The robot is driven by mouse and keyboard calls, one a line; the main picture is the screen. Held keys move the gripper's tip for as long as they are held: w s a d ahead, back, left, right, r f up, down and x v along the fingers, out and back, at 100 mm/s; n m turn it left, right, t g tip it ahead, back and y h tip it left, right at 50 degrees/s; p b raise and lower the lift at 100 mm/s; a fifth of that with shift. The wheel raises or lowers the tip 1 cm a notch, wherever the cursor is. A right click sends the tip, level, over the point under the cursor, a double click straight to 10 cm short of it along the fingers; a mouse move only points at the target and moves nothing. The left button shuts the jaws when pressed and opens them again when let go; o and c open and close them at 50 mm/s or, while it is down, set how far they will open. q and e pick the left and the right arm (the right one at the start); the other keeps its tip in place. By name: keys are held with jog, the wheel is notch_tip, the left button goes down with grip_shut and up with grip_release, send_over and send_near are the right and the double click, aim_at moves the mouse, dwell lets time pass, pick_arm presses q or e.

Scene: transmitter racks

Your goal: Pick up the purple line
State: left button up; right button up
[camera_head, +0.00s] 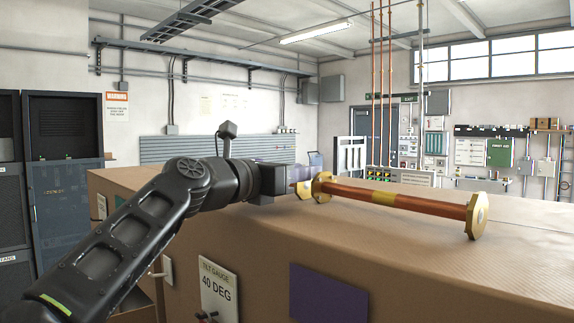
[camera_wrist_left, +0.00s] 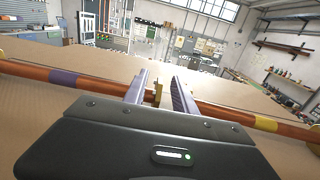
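The purple line (camera_wrist_left: 62,78) is a copper pipe with a purple band, lying across the left half of the left wrist view; my arm hides most of it in the head view. The yellow-banded line (camera_head: 385,197) lies on the box top with brass end flanges; it also shows at right in the wrist view (camera_wrist_left: 265,124). My left gripper (camera_wrist_left: 160,80) is open, its fingers reaching over the lines. Brass end parts (camera_wrist_left: 156,93) show between the fingers; I cannot tell whether they touch. In the head view the left gripper (camera_head: 283,180) is low beside the lines. My right gripper is not in view.
The lines rest on a large brown box (camera_head: 430,255). Its front carries a tilt gauge label (camera_head: 218,290) and a purple panel (camera_head: 328,294). Dark cabinets (camera_head: 62,170) stand at left. The box top beyond the lines looks clear.

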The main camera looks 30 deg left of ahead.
pick_arm(q)
jog(key=shift+w+d, duration=0.15)
jog(key=shift+w, duration=0.45)
grip_shut()
dwell(1.1)
